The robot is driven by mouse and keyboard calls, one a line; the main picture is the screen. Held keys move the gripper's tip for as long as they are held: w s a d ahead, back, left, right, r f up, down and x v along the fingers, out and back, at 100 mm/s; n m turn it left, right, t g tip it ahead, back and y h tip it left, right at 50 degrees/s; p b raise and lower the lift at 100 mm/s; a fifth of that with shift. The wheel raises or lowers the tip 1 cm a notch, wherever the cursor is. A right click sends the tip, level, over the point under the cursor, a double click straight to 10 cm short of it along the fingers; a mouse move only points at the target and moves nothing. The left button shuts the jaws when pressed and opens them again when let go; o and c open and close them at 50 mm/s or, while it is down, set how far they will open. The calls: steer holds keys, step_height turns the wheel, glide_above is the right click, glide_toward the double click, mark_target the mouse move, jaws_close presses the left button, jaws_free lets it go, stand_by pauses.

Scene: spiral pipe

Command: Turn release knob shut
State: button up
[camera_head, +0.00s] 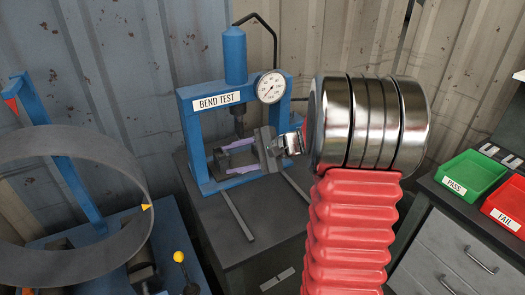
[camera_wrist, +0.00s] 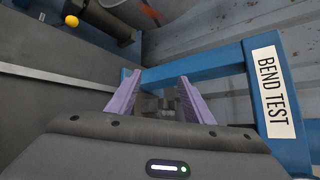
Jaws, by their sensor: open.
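My gripper (camera_head: 224,157) has two purple fingers and is at the lower opening of the blue press frame (camera_head: 188,130) marked BEND TEST. Small grey parts (camera_wrist: 160,103) show between the fingers, too dim to make out. I cannot tell the release knob from the other parts; the fingers and wrist may hide it. A round dial gauge (camera_head: 271,87) sits at the upper right of the press.
The press stands on a dark table (camera_head: 240,225). At the left are a large grey ring (camera_head: 140,170) and a yellow-knobbed lever (camera_head: 179,257). A green PASS bin (camera_head: 468,175) and a red FAIL bin (camera_head: 508,205) are at right. A corrugated wall (camera_head: 120,60) stands behind.

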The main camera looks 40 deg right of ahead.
steer(key=s+a+r+n+g+h, duration=0.25)
steer(key=s+a+n+g, duration=0.4)
steer(key=s+a, duration=0.7)
steer(key=s+a+r+n+t+h, duration=0.1)
steer(key=s+a+n+h, duration=0.1)
steer(key=s+n, duration=0.3)
steer(key=s+a+r+n+t+h, duration=0.1)
steer(key=s+a+n+h, duration=0.1)
steer(key=s+n, duration=0.3)
steer(key=shift+s+h, duration=0.75)
steer(key=shift+s, duration=0.7)
steer(key=shift+n, duration=0.25)
steer(key=shift+c, duration=0.2)
